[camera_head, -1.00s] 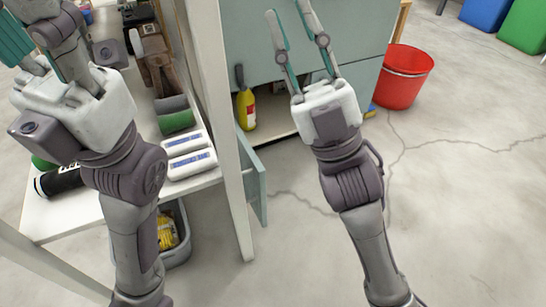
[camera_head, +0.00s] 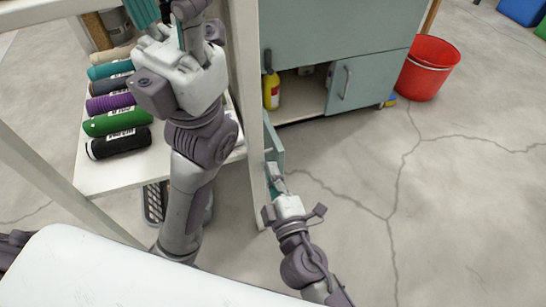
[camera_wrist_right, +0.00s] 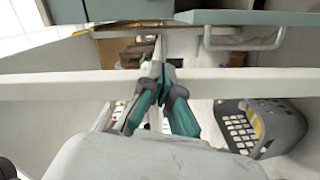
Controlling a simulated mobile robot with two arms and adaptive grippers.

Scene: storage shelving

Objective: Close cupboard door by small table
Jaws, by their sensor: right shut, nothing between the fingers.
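The teal cupboard (camera_head: 330,32) stands at the back in the head view. Its right door (camera_head: 368,80), with a bar handle, looks closed. Its left door (camera_head: 275,150) stands open, seen nearly edge-on beside a white shelf post. My right gripper (camera_head: 277,183) is shut and empty at the near end of this open door; I cannot tell whether it touches it. In the right wrist view the shut fingers (camera_wrist_right: 163,76) are before a white bar, with a teal panel with a handle (camera_wrist_right: 245,42) beyond. My left gripper (camera_head: 168,12) is over the shelf, its fingertips cut off.
A white shelf (camera_head: 125,172) holds several rolled bundles (camera_head: 118,120) at left. A yellow bottle (camera_head: 270,90) stands in the cupboard opening. A red bucket (camera_head: 428,68) is right of the cupboard. A grey basket (camera_wrist_right: 262,130) is low right in the wrist view. The floor at right is clear.

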